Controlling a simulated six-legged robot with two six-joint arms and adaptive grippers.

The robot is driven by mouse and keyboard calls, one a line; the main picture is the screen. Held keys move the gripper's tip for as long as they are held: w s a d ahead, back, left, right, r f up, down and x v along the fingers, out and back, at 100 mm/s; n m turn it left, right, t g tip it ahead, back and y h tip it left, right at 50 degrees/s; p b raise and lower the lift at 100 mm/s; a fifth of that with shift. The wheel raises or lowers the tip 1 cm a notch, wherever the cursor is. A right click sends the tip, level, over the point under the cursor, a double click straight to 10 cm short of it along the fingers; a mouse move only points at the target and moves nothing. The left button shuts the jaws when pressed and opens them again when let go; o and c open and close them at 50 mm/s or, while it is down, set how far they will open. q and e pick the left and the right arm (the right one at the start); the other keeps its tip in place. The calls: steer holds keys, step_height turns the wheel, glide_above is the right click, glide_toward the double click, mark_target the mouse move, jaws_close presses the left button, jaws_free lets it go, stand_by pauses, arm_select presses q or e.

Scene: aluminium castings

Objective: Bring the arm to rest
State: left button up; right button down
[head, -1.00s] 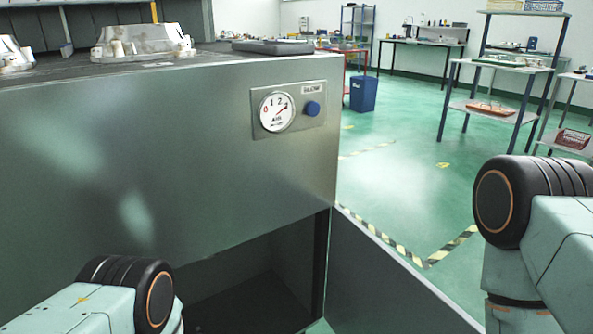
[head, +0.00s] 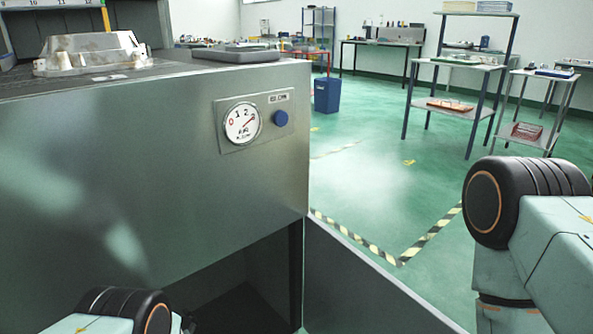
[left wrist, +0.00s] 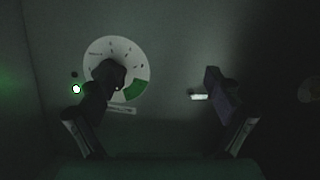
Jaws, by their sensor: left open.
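My left gripper (left wrist: 163,80) shows in the left wrist view with its two dark fingers spread apart and nothing between them. It faces a dim grey panel. The left finger overlaps a round white dial (left wrist: 117,46) with a green sector; I cannot tell whether it touches it. A small bright white mark (left wrist: 198,97) shows by the right finger. In the head view only links of my arms show, at the lower left and right. The left gripper is hidden there, and my right gripper is in no view.
A metal cabinet (head: 150,190) fills the left of the head view, with a gauge (head: 243,123), a blue button (head: 281,118) and a dark opening below. A casting (head: 90,55) sits on top. Green floor (head: 370,190), a blue bin (head: 327,95) and shelves (head: 455,75) lie beyond.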

arm_select(q)
steer(key=shift+w+d+r, duration=0.1)
steer(key=shift+w+r, duration=0.1)
steer(key=shift+w, duration=0.2)
